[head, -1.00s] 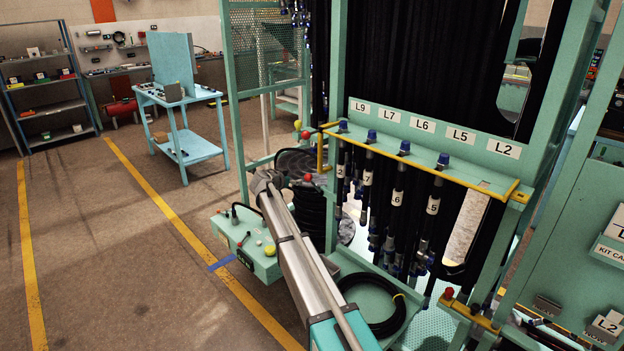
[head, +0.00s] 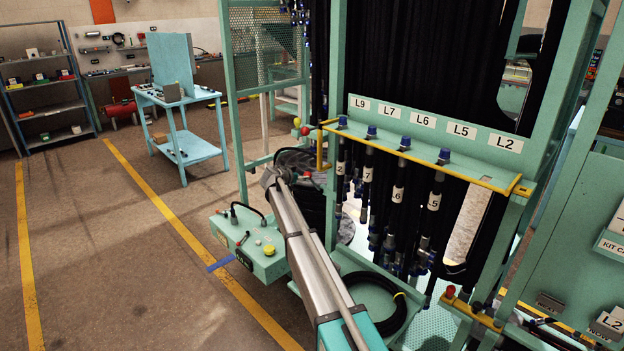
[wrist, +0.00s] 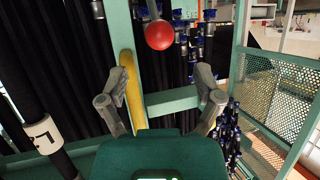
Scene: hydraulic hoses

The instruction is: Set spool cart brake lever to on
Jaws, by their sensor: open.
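A red ball knob (wrist: 159,35), which looks like the end of the brake lever, shows in the wrist view ahead of my gripper (wrist: 162,88), above the gap between the fingertips. The fingers are spread wide, with nothing between them touching either pad. The knob's shaft is mostly hidden, so I cannot tell the lever's setting. A yellow bar (wrist: 132,90) runs upright behind the left finger.
A hose rack with a yellow-edged shelf (head: 430,168) and hanging black hoses stands right of my arm. A teal box with buttons (head: 262,258) sits to its left. A mesh panel (wrist: 272,95) is at right in the wrist view. The floor at left is clear.

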